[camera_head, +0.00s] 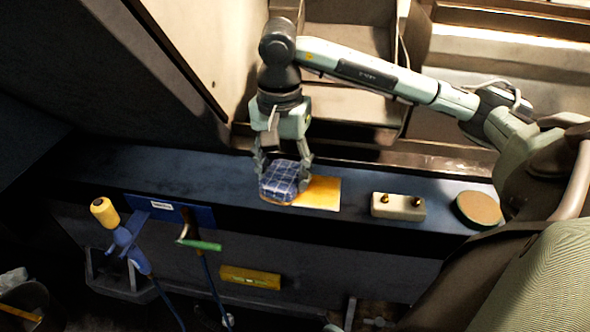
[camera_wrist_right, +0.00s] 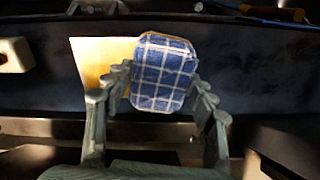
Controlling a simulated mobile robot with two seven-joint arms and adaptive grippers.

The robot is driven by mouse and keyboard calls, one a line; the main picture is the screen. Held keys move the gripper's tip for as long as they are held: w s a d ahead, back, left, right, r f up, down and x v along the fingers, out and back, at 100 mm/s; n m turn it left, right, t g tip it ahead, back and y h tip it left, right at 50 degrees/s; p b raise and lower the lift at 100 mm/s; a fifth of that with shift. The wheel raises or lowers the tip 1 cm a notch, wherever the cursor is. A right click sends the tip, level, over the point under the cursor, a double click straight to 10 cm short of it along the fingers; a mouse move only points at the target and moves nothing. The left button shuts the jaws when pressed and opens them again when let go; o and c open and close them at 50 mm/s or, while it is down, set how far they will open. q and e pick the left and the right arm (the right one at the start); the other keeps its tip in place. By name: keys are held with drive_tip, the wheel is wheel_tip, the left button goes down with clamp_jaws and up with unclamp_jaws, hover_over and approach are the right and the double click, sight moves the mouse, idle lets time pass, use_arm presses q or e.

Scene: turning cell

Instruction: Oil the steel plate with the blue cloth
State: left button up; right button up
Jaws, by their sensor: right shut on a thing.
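The blue checked cloth (camera_head: 280,181) is held in my right gripper (camera_head: 284,172), whose fingers are shut on its two sides. In the right wrist view the cloth (camera_wrist_right: 163,72) shows as a padded, rounded block between the fingers (camera_wrist_right: 160,95). The steel plate (camera_head: 318,194) looks yellow-gold and lies flat on the dark blue bench top. The cloth is over the plate's left part and hides it; whether they touch is hard to tell. The plate also shows left of the cloth in the right wrist view (camera_wrist_right: 95,58). My left gripper is not in view.
A pale block with two brass knobs (camera_head: 398,206) and a round brown-topped disc (camera_head: 478,209) stand right of the plate on the bench (camera_head: 180,172). A blue holder (camera_head: 170,211) with hanging tools is at the front edge. The bench left of the cloth is clear.

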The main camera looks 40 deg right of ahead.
drive_tip(key=shift+w+a, duration=0.3)
drive_tip(key=shift+w, duration=0.1)
drive_tip(key=shift+r, duration=0.1)
drive_tip(key=shift+r+p, duration=0.35)
drive_tip(key=shift+r, duration=0.15)
drive_tip(key=shift+r+p, duration=1.4)
drive_tip(key=shift+r, duration=1.05)
